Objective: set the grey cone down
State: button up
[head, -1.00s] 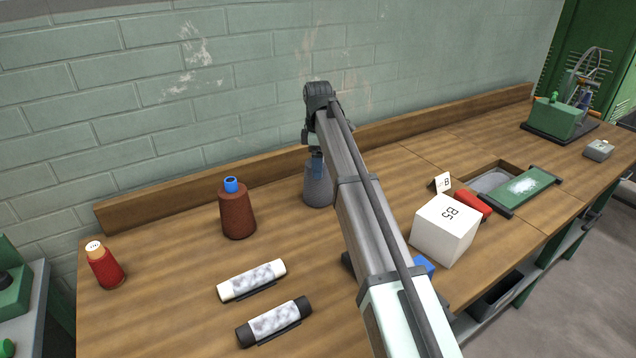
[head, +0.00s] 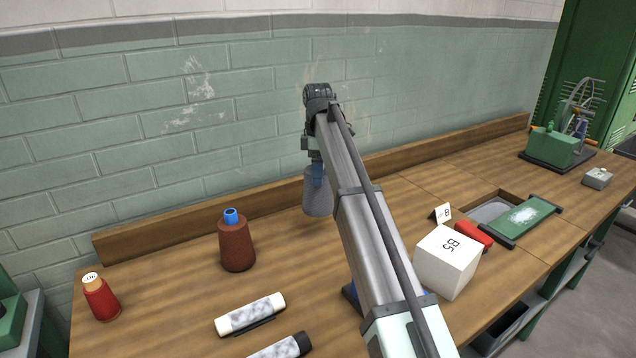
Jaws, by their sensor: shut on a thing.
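The grey cone (head: 318,198) is a yarn cone with a blue top, near the back of the wooden bench. My gripper (head: 317,168) is above it, shut on its blue top, with the cone hanging below. My arm hides part of the cone's right side. The cone looks upright. Whether its base touches the bench or hangs just above it, I cannot tell.
A brown cone (head: 236,245) with a blue tip stands to the left. A red bottle-like spool (head: 101,298) is further left. A white roll (head: 249,314) lies in front. A white box marked B5 (head: 447,262) and a red object (head: 474,236) are to the right. Bench between the cones is clear.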

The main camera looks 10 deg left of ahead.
jog(key=shift+r, duration=0.6)
jog(key=shift+w+d+r, duration=0.2)
jog(key=shift+d, duration=0.05)
jog(key=w+d+n, duration=0.2)
jog(key=w+d, duration=1.6)
notch_tip(320, 180, down, 9)
jog(key=shift+f, duration=0.15)
jog(key=o, duration=1.9)
jog(key=shift+f, duration=0.15)
jog(key=shift+c, duration=0.2)
